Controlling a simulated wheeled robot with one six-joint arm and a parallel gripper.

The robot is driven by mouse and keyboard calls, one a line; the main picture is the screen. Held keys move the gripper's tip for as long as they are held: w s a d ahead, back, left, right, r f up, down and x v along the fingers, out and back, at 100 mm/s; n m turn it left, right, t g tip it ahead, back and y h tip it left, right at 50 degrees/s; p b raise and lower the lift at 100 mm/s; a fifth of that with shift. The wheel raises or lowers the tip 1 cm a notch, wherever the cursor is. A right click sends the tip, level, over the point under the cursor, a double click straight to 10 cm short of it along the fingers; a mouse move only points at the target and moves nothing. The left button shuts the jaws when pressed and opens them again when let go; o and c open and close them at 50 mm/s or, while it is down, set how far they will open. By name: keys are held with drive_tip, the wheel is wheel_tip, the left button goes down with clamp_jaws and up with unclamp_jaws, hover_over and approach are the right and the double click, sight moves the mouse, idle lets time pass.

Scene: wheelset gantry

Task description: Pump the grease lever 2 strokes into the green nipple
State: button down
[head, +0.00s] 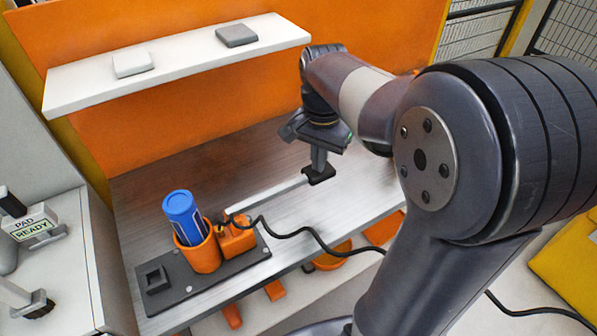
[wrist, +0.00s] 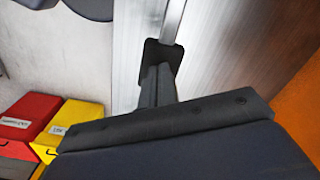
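The grease lever (head: 265,195) is a pale metal bar running right from the orange pump body (head: 237,237), ending in a flat black grip (head: 318,175). My gripper (head: 318,166) points down onto this grip in the head view. In the wrist view, my gripper's fingers (wrist: 157,82) lie close together and their tips meet the black grip (wrist: 163,55), which looks wider than them. Whether they touch it or stop just above is unclear. The lever bar (wrist: 172,20) runs on beyond it. The green nipple is not visible.
A blue cartridge (head: 184,217) stands in an orange cup (head: 199,255) on a dark base plate (head: 185,295). A black hose (head: 300,231) runs right from the pump. A white shelf (head: 185,58) hangs above. Red (wrist: 30,115) and yellow (wrist: 75,118) bins show below in the wrist view.

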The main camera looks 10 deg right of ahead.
drive_tip(key=shift+f, duration=0.45)
wheel_tip(320, 180, up, 9)
drive_tip(key=p, duration=0.8)
drive_tip(key=shift+r, duration=0.1)
drive_tip(key=shift+a, duration=0.15)
